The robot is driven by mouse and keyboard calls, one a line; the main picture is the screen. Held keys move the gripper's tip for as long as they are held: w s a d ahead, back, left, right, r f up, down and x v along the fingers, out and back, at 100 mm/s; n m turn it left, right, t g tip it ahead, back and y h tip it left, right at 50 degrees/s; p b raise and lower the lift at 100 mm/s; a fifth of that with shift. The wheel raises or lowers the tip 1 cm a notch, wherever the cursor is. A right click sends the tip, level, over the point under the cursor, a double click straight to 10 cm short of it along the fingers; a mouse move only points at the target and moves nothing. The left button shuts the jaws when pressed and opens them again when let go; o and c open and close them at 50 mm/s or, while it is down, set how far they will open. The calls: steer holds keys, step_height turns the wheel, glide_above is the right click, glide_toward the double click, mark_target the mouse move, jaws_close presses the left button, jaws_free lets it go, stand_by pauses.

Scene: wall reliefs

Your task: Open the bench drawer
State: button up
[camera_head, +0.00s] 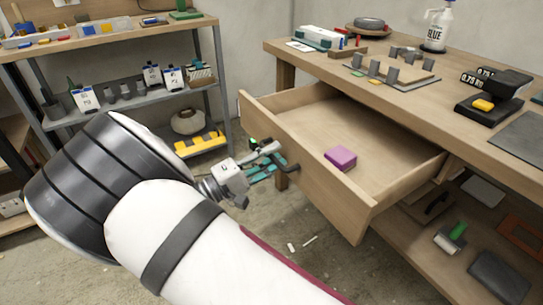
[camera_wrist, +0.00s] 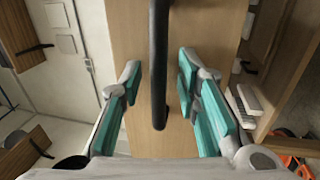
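The bench drawer (camera_head: 310,165) stands pulled well out from the wooden workbench (camera_head: 410,85), with its inside in plain view. A purple block (camera_head: 341,158) lies in it near the front. In the wrist view, the black bar handle (camera_wrist: 159,65) runs down the wooden drawer front (camera_wrist: 185,25). My gripper (camera_wrist: 162,95) is open, with one teal-padded finger on each side of the handle and a gap to both. In the head view, my gripper (camera_head: 264,165) is at the drawer's outer face, partly hidden by my arm.
The bench top holds a glue bottle (camera_head: 437,27), a black scale-like device (camera_head: 493,93) and small grey blocks. A lower shelf (camera_head: 440,250) below the drawer carries tools. A metal shelf unit (camera_head: 130,105) with boxes stands at the left. Concrete floor shows below the drawer.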

steer(key=v, duration=1.2)
stand_by(0.5)
